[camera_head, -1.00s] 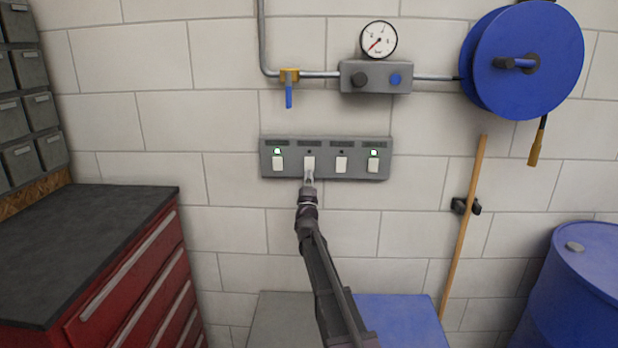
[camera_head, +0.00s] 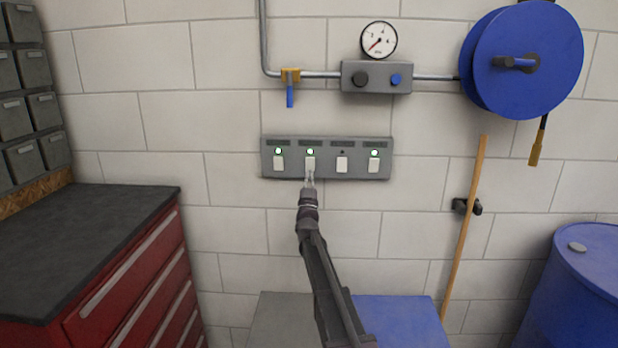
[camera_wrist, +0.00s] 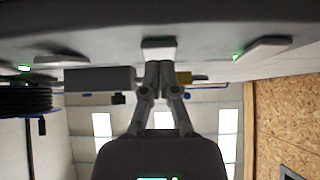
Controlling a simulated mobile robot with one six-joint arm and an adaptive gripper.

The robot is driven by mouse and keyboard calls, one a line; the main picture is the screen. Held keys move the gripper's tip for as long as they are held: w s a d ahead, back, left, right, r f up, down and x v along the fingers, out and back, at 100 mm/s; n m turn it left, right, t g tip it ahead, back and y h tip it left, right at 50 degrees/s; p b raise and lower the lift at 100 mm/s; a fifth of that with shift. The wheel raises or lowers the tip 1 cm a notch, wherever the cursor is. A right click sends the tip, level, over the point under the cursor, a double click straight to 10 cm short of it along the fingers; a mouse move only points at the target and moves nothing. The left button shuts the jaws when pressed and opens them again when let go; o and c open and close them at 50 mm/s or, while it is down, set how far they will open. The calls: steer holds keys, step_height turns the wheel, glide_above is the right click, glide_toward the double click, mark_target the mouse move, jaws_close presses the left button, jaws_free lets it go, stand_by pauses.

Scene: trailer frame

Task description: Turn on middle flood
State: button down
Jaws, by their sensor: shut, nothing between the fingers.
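A grey switch panel (camera_head: 327,172) is fixed to the block wall, with several white rocker switches in a row under dark labels too small to read. The second switch from the left (camera_head: 310,163) has a lit green light above it. The first (camera_head: 279,163) and the fourth (camera_head: 374,165) also have lit green lights. The third switch (camera_head: 342,165) has a dark light. My gripper (camera_head: 310,182) is shut and empty, its tips at the lower edge of the second switch. In the wrist view the closed tips (camera_wrist: 158,66) are right by that switch (camera_wrist: 158,43); contact is unclear.
A pipe with a blue-handled valve (camera_head: 290,92) and a gauge box (camera_head: 376,77) run above the panel. A blue hose reel (camera_head: 525,60), a wooden pole (camera_head: 465,230) and a blue drum (camera_head: 575,280) stand right. A red cabinet (camera_head: 120,280) stands left.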

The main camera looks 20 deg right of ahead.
steer(key=shift+s+a+f, duration=0.1)
steer(key=shift+s+a, duration=0.15)
steer(key=shift+s, duration=0.25)
steer(key=b+v, duration=0.8)
steer(key=v, duration=0.3)
steer(key=shift+a+f, duration=0.3)
steer(key=shift+f, duration=0.2)
